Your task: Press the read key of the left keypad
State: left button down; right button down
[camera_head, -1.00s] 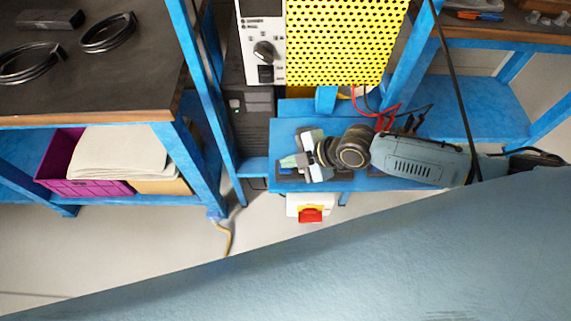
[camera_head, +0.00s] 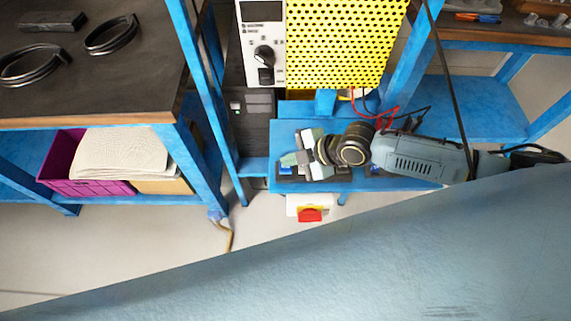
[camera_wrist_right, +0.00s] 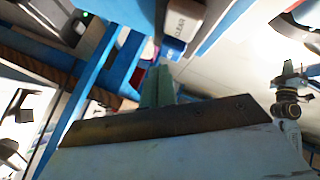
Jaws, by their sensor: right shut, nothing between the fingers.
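The left keypad (camera_head: 287,179) is a dark unit on the blue shelf in the head view, partly under my right gripper. One blue key (camera_head: 285,170) shows beside the fingers. My right gripper (camera_head: 286,160) is shut and empty over this keypad; contact cannot be told. In the right wrist view the shut fingers (camera_wrist_right: 157,88) point toward a blue key (camera_wrist_right: 172,46) and a pale key marked CLEAR (camera_wrist_right: 182,20). The read key's label is not legible. What looks like my left gripper (camera_wrist_right: 289,78) shows small at the right of the wrist view.
A second dark unit with a blue key (camera_head: 374,171) is mostly hidden behind my right arm. A yellow perforated panel (camera_head: 345,45) and a white panel with a black knob (camera_head: 264,55) stand behind the blue shelf (camera_head: 290,130). A red switch (camera_head: 310,215) is below its front edge.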

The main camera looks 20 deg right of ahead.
aim_at(290, 168)
jog(key=shift+r, duration=0.1)
notch_tip(290, 168, up, 5)
jog(key=p, duration=0.4)
dwell(0.8)
